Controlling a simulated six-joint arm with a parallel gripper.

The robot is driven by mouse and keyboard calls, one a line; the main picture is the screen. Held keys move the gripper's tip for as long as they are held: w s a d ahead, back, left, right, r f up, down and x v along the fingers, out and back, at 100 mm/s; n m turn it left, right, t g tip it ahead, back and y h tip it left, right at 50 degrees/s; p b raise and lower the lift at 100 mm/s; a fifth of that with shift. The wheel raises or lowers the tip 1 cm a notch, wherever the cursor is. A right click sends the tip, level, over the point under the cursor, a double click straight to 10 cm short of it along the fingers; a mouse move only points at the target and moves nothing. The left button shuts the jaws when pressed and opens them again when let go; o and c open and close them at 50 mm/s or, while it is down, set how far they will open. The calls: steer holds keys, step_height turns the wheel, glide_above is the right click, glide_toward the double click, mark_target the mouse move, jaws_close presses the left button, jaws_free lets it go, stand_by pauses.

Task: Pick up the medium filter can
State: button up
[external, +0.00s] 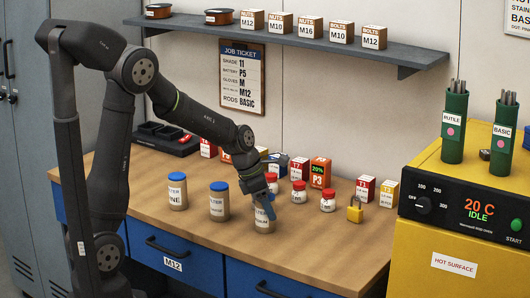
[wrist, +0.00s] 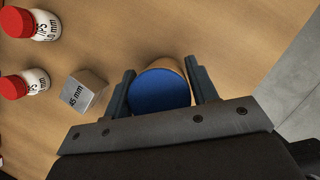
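Three filter cans with blue lids stand in a row on the bench in the external view. The left can (external: 177,191) has a label ending in "INE". The middle can (external: 218,203) has a label that I can read only in part. The right can (external: 263,226) stands under my gripper (external: 264,207), its label partly hidden. In the wrist view, the blue lid of this can (wrist: 160,91) is between the two fingers of my gripper (wrist: 162,85). The fingers are very close to its sides. I cannot tell whether they press on it. The can stands upright on the bench.
Red-capped jars (external: 299,191) stand right of my gripper, and a grey 45 mm block (wrist: 86,91) lies beside the left finger. A padlock (external: 355,210) and small boxes (external: 320,173) are farther right and back. The bench front (external: 310,262) is clear.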

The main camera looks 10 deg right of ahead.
steer(key=c, duration=0.5)
steer(key=shift+c, duration=0.2)
